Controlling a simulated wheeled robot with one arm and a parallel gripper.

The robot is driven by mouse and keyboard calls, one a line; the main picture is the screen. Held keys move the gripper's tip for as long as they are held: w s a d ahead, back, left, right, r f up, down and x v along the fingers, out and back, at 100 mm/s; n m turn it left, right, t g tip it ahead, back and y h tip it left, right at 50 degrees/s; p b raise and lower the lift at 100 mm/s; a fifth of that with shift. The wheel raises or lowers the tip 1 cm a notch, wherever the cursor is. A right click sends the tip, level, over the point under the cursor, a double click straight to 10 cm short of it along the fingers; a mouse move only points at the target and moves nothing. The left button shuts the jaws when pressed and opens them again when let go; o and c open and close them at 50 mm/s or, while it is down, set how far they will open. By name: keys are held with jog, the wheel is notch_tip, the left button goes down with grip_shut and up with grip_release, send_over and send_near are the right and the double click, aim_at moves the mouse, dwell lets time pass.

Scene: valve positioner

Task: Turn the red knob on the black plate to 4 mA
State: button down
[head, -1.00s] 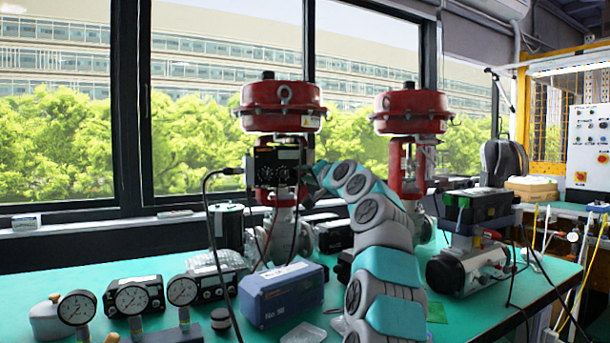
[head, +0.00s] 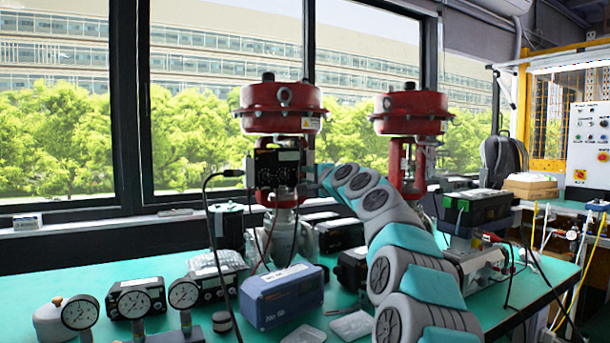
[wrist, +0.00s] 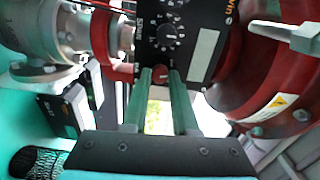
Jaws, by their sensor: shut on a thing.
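The black plate (head: 275,160) is mounted on the left valve, under its red actuator, in the head view. In the wrist view the black plate (wrist: 203,20) shows close up, with a dark dial and white scale marks. The red knob (wrist: 161,74) sits at the plate's lower edge. My gripper (wrist: 160,76) has its two green fingers on either side of the red knob, shut on it. The knob's pointer and its mA setting are too small to read. In the head view my gripper (head: 314,177) is at the plate's right side, and the knob is not distinguishable there.
A second red-topped valve (head: 410,113) stands to the right, close to my arm. A blue box (head: 282,297), several gauges (head: 134,302) and other devices crowd the green bench (head: 145,262). A cable (head: 210,215) hangs left of the plate.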

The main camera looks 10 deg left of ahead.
jog(key=shift+m, duration=1.1)
jog(key=c, duration=0.7)
grip_release()
jog(key=shift+s+d, duration=0.1)
jog(key=shift+s+d+f+b, duration=0.15)
jog(key=shift+s+d+b, duration=0.15)
jog(key=shift+s, duration=0.15)
jog(key=shift+b+v, duration=0.75)
jog(key=shift+v, duration=2.5)
